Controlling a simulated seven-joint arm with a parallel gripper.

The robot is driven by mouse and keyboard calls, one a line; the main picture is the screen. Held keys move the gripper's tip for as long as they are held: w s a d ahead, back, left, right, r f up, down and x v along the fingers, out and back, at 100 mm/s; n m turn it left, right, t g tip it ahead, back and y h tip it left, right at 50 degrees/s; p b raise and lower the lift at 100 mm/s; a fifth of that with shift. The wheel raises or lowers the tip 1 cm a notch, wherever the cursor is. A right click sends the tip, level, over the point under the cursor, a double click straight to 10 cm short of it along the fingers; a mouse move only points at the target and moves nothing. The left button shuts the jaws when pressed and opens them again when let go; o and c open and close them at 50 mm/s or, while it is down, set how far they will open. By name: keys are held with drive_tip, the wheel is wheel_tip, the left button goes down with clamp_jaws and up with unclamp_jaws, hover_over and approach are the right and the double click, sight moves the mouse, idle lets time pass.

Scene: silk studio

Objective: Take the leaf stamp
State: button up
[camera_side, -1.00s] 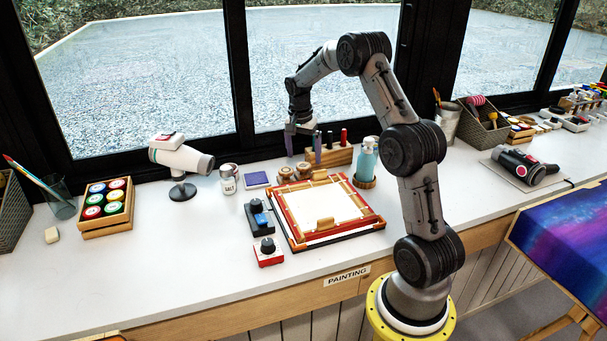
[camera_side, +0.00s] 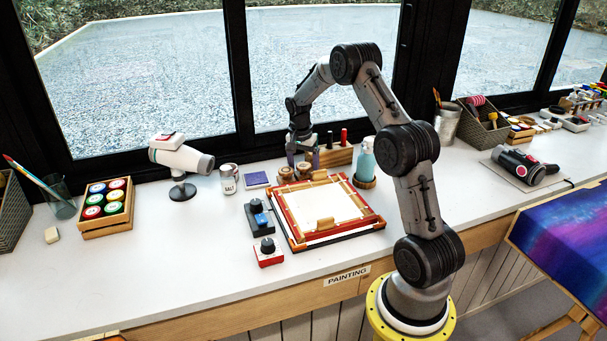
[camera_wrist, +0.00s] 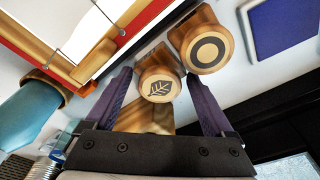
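The leaf stamp (camera_wrist: 158,86) is a round wooden stamp with a dark leaf mark on its top. In the wrist view it lies between the two purple fingers of my gripper (camera_wrist: 158,77), with a gap visible on each side. My gripper is open. In the side view my gripper (camera_side: 302,160) points down just behind the stamps, beside the wooden pen rack. A second wooden stamp with a dark ring (camera_wrist: 205,51) stands close beside the leaf stamp, outside the fingers. In the side view the leaf stamp appears to be the right one, partly hidden.
The red and wooden screen frame (camera_side: 325,208) lies just in front of the stamps. The pen rack (camera_side: 337,156) and a teal pump bottle (camera_side: 366,162) stand to the right. A navy pad (camera_side: 256,179) and salt jar (camera_side: 228,181) are left.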

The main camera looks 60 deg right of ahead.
sight(304, 165)
drive_tip(key=shift+c, duration=0.5)
drive_tip(key=shift+r, duration=0.15)
drive_tip(key=shift+r, duration=0.2)
wheel_tip(304, 165, up, 3)
drive_tip(key=s+a+r, duration=0.9)
drive_tip(key=s, duration=0.1)
drive_tip(key=shift+s+r, duration=0.15)
drive_tip(key=shift+s, duration=0.1)
